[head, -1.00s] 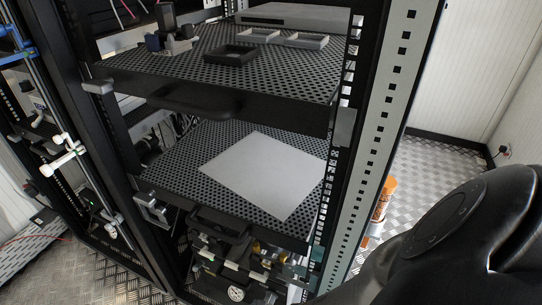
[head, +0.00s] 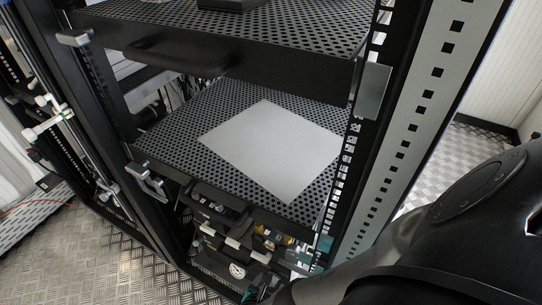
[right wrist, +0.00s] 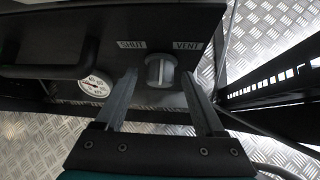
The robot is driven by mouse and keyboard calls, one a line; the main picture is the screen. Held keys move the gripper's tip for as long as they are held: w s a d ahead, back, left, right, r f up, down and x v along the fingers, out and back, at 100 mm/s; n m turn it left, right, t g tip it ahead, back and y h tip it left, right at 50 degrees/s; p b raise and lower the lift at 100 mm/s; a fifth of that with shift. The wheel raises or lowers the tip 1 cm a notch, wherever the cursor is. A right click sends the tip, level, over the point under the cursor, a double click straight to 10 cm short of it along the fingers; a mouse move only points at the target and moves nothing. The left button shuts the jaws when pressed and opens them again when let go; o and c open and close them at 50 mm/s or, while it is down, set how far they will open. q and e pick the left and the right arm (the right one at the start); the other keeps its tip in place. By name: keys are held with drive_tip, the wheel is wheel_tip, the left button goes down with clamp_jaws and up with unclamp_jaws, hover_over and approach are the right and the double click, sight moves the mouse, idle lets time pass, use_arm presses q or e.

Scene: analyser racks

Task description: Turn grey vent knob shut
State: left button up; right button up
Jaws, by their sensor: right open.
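The grey vent knob (right wrist: 160,70) is on a dark panel (right wrist: 206,22) in the right wrist view, between the white labels SHUT (right wrist: 132,44) and VENT (right wrist: 186,46). My right gripper (right wrist: 160,82) is open, with one finger on each side of the knob's lower part. I cannot tell whether either finger touches it. In the head view my right arm comes in from the lower right, and its gripper is mostly hidden low by the rack. The knob is not clear there. My left gripper is not in view.
A round gauge (right wrist: 95,88) and a black handle (right wrist: 42,70) are left of the knob. In the head view a perforated shelf (head: 180,128) with a grey sheet (head: 272,148) sits above the lower equipment. A rack post (head: 425,90) stands close to my right arm.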

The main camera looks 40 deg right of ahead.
idle(0.3)
clamp_jaws()
idle(0.5)
